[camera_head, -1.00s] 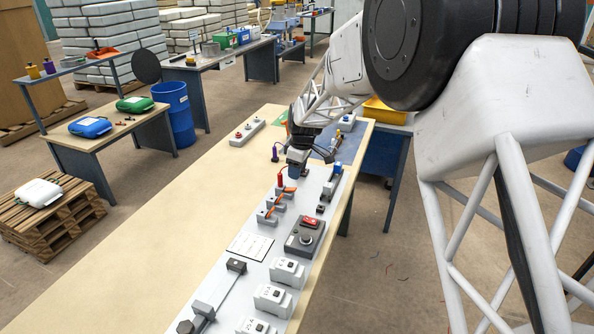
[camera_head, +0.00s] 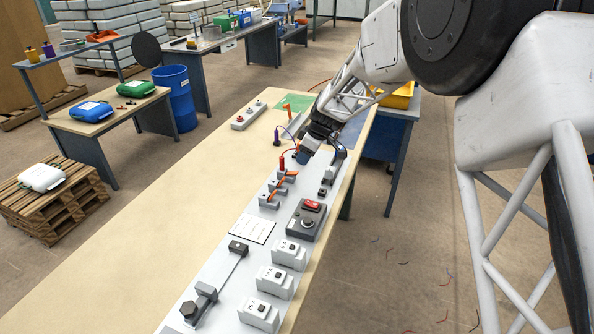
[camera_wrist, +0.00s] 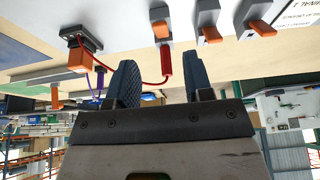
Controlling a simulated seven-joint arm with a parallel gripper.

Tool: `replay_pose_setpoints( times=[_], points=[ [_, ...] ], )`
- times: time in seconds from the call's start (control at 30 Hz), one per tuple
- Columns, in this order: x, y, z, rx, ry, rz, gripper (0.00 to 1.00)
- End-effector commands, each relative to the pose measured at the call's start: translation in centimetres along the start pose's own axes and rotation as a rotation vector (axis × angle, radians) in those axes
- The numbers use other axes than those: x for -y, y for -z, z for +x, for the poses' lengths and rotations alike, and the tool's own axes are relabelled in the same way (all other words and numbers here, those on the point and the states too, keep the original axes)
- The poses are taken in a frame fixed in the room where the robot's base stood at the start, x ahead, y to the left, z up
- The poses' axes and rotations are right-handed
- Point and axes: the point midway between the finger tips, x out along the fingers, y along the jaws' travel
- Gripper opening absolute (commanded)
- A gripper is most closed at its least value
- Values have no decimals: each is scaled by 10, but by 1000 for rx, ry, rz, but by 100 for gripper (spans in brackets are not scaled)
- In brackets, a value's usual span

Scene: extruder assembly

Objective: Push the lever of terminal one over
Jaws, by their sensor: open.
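Several grey terminals with orange levers stand on the pale panel. In the head view two levers lie at the near terminals (camera_head: 286,175) and (camera_head: 271,193). In the wrist view three orange levers show in a row: left (camera_wrist: 160,28), middle (camera_wrist: 211,34) and right (camera_wrist: 261,27). A red plug with a red wire (camera_wrist: 166,62) sits at the left one. I cannot tell which is terminal one. In the head view my gripper (camera_head: 303,157) hangs just right of the red plug, apart from the levers.
A dark block with an orange part (camera_wrist: 79,60) and a purple plug (camera_head: 276,140) are near my gripper. A red switch box (camera_head: 306,218), a white label card (camera_head: 252,229) and white breaker boxes (camera_head: 289,254) lie on the panel's near side.

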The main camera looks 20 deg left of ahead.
Motion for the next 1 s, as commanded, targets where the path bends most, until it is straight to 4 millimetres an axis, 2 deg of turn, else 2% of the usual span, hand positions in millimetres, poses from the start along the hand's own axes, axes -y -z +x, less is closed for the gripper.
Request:
replay_pose_setpoints(
  times=[0.37,0.8,1.0],
  points=[
    [0,0,12,1,1,0,47],
    [0,0,62,1,1,-1,47],
    [0,0,76,1,1,0,47]
  ],
)
